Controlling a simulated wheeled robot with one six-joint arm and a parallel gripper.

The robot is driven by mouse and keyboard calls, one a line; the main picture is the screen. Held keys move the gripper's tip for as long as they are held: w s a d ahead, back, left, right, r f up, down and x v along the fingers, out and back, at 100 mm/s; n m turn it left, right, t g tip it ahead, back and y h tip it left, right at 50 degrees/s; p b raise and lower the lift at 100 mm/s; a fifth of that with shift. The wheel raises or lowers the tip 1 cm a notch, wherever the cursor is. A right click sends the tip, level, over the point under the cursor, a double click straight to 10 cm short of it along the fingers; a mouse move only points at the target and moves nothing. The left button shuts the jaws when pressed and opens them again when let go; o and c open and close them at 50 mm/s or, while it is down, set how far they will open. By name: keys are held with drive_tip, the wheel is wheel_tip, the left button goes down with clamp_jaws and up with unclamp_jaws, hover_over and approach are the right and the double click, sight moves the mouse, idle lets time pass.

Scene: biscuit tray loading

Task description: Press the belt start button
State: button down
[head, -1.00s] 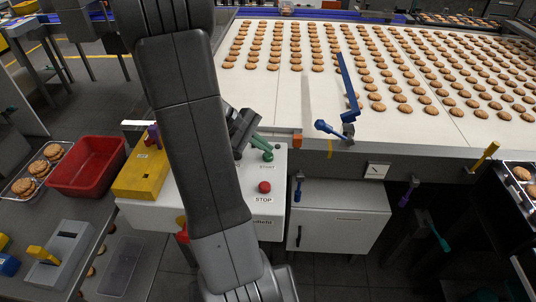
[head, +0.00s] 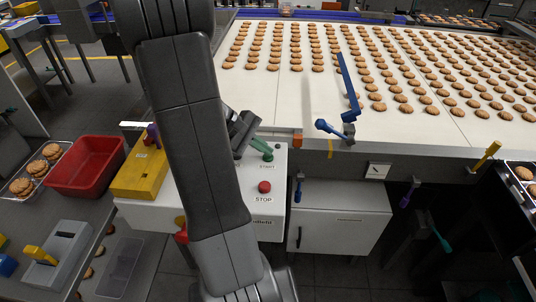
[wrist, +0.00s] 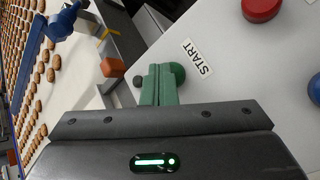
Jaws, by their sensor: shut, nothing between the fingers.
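The green start button (wrist: 178,72) sits on a white control box, beside the label START (wrist: 197,57). My gripper (wrist: 160,72) is shut, its two green fingers together and empty. In the wrist view the fingertips overlap the left edge of the button; I cannot tell whether they touch it. In the head view my gripper (head: 264,149) is right at the start button (head: 268,157), just above it. The red stop button (head: 264,187) is nearer the front, above the label STOP; it also shows in the wrist view (wrist: 261,8).
The white belt (head: 290,100) with rows of biscuits lies behind the control box (head: 276,170). A yellow box (head: 140,175) and a red bin (head: 88,166) are at left. A blue button (wrist: 314,89) shows at right.

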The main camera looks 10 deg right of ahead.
sight(264, 156)
drive_tip(key=shift+r, duration=0.15)
drive_tip(key=shift+r+p, duration=0.7)
drive_tip(key=shift+r, duration=0.15)
wheel_tip(264, 156, up, 5)
drive_tip(key=p, duration=0.3)
drive_tip(key=shift+p, duration=0.35)
idle(0.6)
